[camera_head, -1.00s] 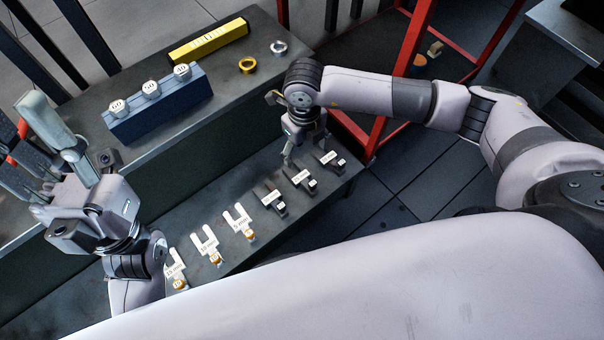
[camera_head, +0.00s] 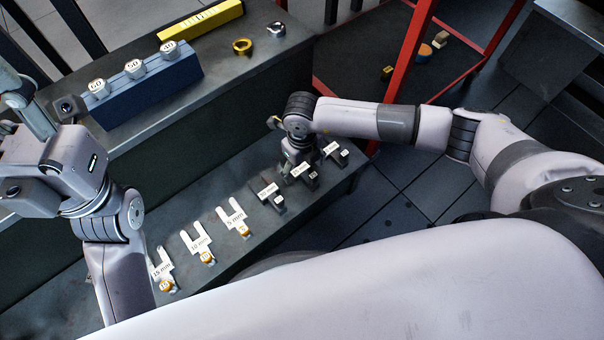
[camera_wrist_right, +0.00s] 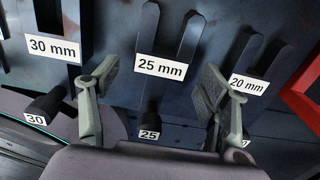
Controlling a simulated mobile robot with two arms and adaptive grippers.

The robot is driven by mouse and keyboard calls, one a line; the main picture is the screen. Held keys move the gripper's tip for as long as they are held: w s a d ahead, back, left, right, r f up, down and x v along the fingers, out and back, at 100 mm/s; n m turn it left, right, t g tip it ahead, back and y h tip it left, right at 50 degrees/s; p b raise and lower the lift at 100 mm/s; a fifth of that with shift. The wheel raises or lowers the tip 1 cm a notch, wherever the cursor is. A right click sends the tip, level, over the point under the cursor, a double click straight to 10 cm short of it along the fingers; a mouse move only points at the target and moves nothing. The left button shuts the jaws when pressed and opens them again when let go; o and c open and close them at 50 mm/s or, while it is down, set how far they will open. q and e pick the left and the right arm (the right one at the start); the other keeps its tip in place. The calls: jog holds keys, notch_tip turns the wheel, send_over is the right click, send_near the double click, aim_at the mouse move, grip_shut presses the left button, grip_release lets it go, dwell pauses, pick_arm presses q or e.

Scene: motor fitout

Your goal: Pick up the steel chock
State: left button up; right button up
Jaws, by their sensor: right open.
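Three dark steel chocks lie in a row on the lower shelf. In the right wrist view they are the 30 mm chock (camera_wrist_right: 62,25), the 25 mm chock (camera_wrist_right: 160,45) and the 20 mm chock (camera_wrist_right: 262,62). Each is forked, with a white label and a dark knob. My right gripper (camera_wrist_right: 158,85) is open, its fingers on either side of the 25 mm chock without visibly gripping it. In the head view, my right gripper (camera_head: 295,153) is over the middle dark chock (camera_head: 301,172) and partly hides it. My left gripper (camera_head: 25,105) is partly cut off at the left edge.
Pale forked chocks (camera_head: 234,217) with orange knobs lie on the same shelf (camera_head: 225,178). On the upper bench are a blue block (camera_head: 150,90) with white-topped cylinders, a yellow bar (camera_head: 200,22) and two rings (camera_head: 242,46). A red frame (camera_head: 407,55) stands beyond the shelf's right end.

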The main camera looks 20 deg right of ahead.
jog(key=shift+f, duration=0.75)
jog(key=shift+r, duration=0.1)
jog(key=shift+c, duration=0.4)
grip_shut()
